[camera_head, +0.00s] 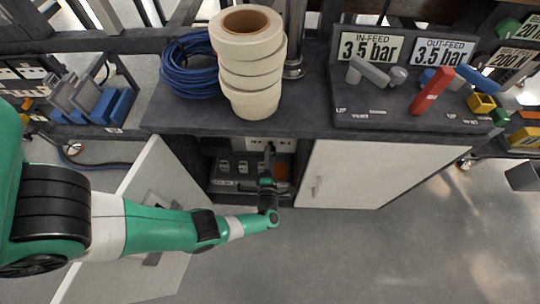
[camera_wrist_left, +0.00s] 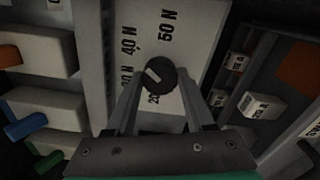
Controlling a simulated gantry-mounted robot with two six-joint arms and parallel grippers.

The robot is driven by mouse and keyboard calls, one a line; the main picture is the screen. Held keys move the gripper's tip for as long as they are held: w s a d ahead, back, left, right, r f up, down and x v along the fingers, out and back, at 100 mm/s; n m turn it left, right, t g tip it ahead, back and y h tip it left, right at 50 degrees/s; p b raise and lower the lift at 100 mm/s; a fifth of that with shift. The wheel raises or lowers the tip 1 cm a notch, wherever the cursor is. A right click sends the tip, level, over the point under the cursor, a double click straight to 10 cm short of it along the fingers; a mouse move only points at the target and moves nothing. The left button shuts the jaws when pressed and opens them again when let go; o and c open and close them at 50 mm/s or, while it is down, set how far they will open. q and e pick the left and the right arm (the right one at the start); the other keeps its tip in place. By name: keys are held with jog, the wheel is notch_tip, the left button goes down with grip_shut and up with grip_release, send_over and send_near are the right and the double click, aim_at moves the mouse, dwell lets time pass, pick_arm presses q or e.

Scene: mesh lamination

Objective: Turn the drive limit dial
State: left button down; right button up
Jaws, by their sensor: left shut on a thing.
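The drive limit dial (camera_wrist_left: 160,72) is a round black knob with a pale pointer mark. It sits on a white scale plate (camera_wrist_left: 185,30) printed with 20 N, 40 N and 50 N, plus a partly hidden mark. In the left wrist view my left gripper (camera_wrist_left: 160,84) has one finger on each side of the knob and is shut on it. In the head view my left gripper (camera_head: 268,152) reaches into the open cabinet under the bench, and the dial is too small to make out there. My right gripper is in neither view.
Breakers (camera_wrist_left: 262,106) and white blocks (camera_wrist_left: 50,112) flank the scale plate. Tape rolls (camera_head: 250,75) and a blue coil (camera_head: 188,65) lie on the bench above.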

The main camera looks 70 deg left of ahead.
pick_arm(q)
jog(key=m, duration=1)
jog(key=shift+m, duration=0.4)
jog(key=shift+c, duration=1.3)
grip_release()
jog(key=p+v, duration=0.1)
jog(key=v, duration=1)
jog(key=shift+d+p, duration=0.3)
jog(key=shift+p, duration=0.1)
jog(key=shift+s+r, duration=0.1)
